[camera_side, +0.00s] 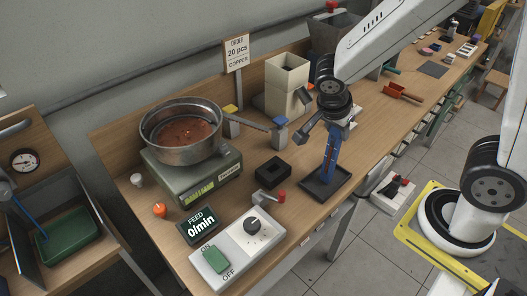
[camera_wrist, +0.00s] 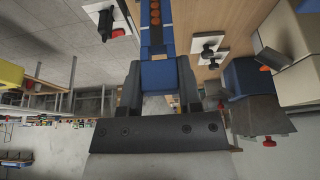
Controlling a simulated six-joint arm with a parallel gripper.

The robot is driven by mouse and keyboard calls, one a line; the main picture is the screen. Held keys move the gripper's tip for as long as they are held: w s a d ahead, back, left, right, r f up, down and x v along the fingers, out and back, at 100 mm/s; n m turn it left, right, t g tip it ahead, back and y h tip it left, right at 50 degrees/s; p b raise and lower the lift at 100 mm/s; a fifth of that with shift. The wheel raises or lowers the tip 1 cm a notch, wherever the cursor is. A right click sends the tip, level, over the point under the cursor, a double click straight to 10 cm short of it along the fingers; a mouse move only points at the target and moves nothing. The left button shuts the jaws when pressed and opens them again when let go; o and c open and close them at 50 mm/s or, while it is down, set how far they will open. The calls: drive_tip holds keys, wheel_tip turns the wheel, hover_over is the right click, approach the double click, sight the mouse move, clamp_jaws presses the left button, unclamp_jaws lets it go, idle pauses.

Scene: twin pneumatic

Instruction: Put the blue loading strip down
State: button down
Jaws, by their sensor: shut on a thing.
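The blue loading strip (camera_side: 329,158) hangs upright below my gripper (camera_side: 336,122) in the side view, over a shallow dark tray (camera_side: 343,189) near the table's front edge. Its lower end appears at or just above the tray floor; I cannot tell whether it touches. In the wrist view, the blue strip (camera_wrist: 157,38) runs up from between the fingers of my gripper (camera_wrist: 158,75), which are shut on it. A row of orange-brown round pieces shows along the strip's dark slot there.
A bowl of copper-coloured parts (camera_side: 181,134) sits further left. A control box (camera_side: 237,256) and feed display (camera_side: 198,225) are in front. A beige bin (camera_side: 287,84) is behind.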

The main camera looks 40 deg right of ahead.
drive_tip(key=shift+f, duration=0.15)
drive_tip(key=shift+c, duration=1.4)
unclamp_jaws()
drive_tip(key=shift+r, duration=0.2)
drive_tip(key=v, duration=1.2)
drive_tip(key=shift+f, duration=0.1)
drive_tip(key=shift+x, duration=5.65)
